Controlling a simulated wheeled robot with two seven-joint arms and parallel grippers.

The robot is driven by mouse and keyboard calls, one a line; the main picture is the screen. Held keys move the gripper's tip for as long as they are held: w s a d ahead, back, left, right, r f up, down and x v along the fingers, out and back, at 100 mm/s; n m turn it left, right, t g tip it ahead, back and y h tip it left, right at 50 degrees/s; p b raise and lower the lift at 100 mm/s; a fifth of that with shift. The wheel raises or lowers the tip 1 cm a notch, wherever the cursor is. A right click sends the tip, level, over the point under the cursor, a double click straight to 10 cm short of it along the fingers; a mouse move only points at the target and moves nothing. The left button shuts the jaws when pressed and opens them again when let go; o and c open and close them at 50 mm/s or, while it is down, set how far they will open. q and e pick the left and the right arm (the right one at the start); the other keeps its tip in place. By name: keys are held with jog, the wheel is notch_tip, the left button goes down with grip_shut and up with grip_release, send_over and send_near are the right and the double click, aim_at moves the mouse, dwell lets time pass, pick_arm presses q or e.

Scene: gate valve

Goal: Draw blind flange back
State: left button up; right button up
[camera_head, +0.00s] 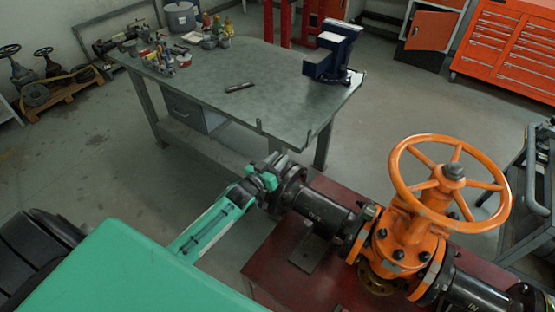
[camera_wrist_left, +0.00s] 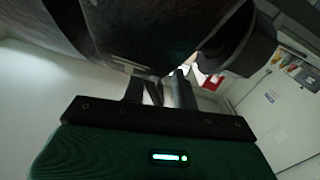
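The black blind flange (camera_head: 292,187) is a round disc at the left end of the black pipe (camera_head: 322,210). In the left wrist view, a large dark curved surface fills the top, with a dark rounded part (camera_wrist_left: 238,42) to its right; I cannot tell which is the flange. My left gripper (camera_head: 268,176) is at the left side of the flange, at its outer face. Its fingers (camera_wrist_left: 158,90) reach up to the dark surface in the wrist view. It is too dark to tell if they grip anything. My right gripper is not in view.
The orange gate valve (camera_head: 405,245) with its handwheel (camera_head: 452,180) stands on a dark red stand (camera_head: 262,262), right of the flange. Behind is a grey workbench (camera_head: 270,85) with a blue vise (camera_head: 335,50). A trolley (camera_head: 540,190) stands at the right.

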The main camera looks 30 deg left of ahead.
pick_arm(q)
jog(key=shift+c, duration=0.2)
grip_shut()
jog(key=shift+w+a, duration=0.1)
jog(key=shift+a, duration=0.65)
jog(key=shift+o, duration=0.2)
grip_release()
jog(key=shift+a, duration=0.1)
jog(key=s+a+b, duration=0.2)
jog(key=s+b, duration=0.1)
jog(key=s, duration=1)
jog(key=shift+s, duration=0.35)
jog(key=shift+f, duration=0.1)
